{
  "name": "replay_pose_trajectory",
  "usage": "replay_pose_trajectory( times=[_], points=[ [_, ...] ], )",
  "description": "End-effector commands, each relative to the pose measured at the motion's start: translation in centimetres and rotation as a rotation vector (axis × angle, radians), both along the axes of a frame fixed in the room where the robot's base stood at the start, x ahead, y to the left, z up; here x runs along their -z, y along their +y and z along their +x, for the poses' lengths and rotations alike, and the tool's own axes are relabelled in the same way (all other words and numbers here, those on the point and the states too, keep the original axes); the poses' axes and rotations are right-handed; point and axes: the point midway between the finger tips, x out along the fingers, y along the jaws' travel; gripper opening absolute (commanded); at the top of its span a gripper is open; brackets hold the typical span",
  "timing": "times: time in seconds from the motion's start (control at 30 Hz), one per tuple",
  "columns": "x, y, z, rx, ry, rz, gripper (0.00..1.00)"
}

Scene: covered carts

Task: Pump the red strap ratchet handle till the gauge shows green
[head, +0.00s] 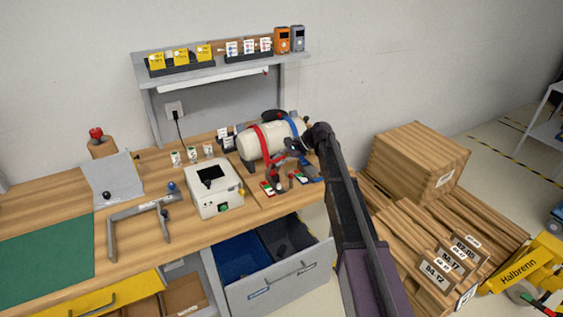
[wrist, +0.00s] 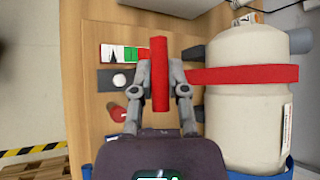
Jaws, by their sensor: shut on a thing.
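A cream tank (head: 251,146) lies on the wooden bench with a red strap (head: 258,140) and a blue strap (head: 292,127) around it. In the wrist view the tank (wrist: 245,120) is on the right, and the red strap (wrist: 245,74) runs left from it towards the red ratchet handle (wrist: 159,75). My gripper (wrist: 160,78) is shut on this handle, one finger on each side. A gauge strip (wrist: 124,54) with white, green and red parts lies left of the handle; its reading is too small to tell. In the head view my gripper (head: 294,150) is in front of the tank.
A white box device (head: 214,190) and a grey frame (head: 138,226) stand left on the bench. An open drawer (head: 275,280) with blue and dark bins juts out below. Wooden crates (head: 418,160) stand at the right, beside my arm.

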Motion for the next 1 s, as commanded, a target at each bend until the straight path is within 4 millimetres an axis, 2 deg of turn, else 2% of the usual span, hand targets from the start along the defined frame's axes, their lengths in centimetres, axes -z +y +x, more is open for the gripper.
replay_pose_trajectory(
  times=[0.5, 0.53, 0.57, 1.0],
  points=[
    [-0.21, 0.23, 0.28, 0.0, -0.001, 0.002, 0.0],
    [-0.2, 0.23, 0.28, 0.0, -0.001, 0.002, 0.25],
    [-0.2, 0.23, 0.28, 0.0, -0.001, 0.002, 0.34],
    [-0.1, 0.16, 0.15, 0.0, -0.001, 0.001, 0.35]
  ],
)
